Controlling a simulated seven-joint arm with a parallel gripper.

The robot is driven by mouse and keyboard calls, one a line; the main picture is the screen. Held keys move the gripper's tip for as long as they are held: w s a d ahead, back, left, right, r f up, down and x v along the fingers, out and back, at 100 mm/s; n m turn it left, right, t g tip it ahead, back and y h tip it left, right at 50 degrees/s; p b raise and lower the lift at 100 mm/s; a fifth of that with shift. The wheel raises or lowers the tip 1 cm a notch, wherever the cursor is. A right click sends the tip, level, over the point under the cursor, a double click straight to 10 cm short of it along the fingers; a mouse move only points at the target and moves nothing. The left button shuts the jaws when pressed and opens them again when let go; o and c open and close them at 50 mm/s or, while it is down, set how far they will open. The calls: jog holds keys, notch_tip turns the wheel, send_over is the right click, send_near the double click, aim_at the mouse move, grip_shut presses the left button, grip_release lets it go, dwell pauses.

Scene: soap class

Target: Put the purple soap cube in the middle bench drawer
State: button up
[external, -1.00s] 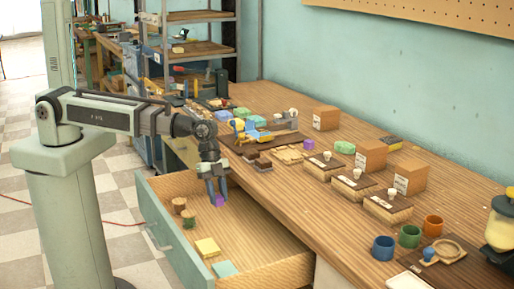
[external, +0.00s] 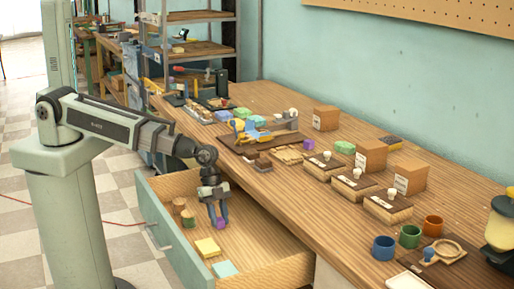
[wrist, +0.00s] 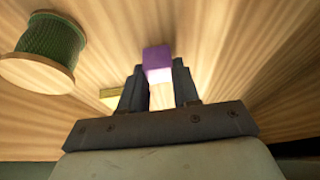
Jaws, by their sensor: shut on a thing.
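My gripper (external: 218,218) is shut on the purple soap cube (external: 221,225) and holds it inside the open bench drawer (external: 262,238). In the wrist view the purple cube (wrist: 157,56) sits between the fingertips, in front of the wooden drawer floor. I cannot tell whether the cube touches the floor. The drawer is pulled out from under the bench; its green front (external: 163,228) faces left. Another purple block (external: 308,144) lies on the bench top.
In the drawer are two spools (external: 183,210), a yellow block (external: 207,247) and a pale teal block (external: 225,269). The green spool (wrist: 50,45) is close left in the wrist view. Drawer floor right of my gripper is clear. The bench top (external: 300,215) overhangs the drawer's right side.

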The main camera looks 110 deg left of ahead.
jog(key=shift+f, duration=0.1)
jog(key=o, duration=1)
jog(key=v, duration=1.2)
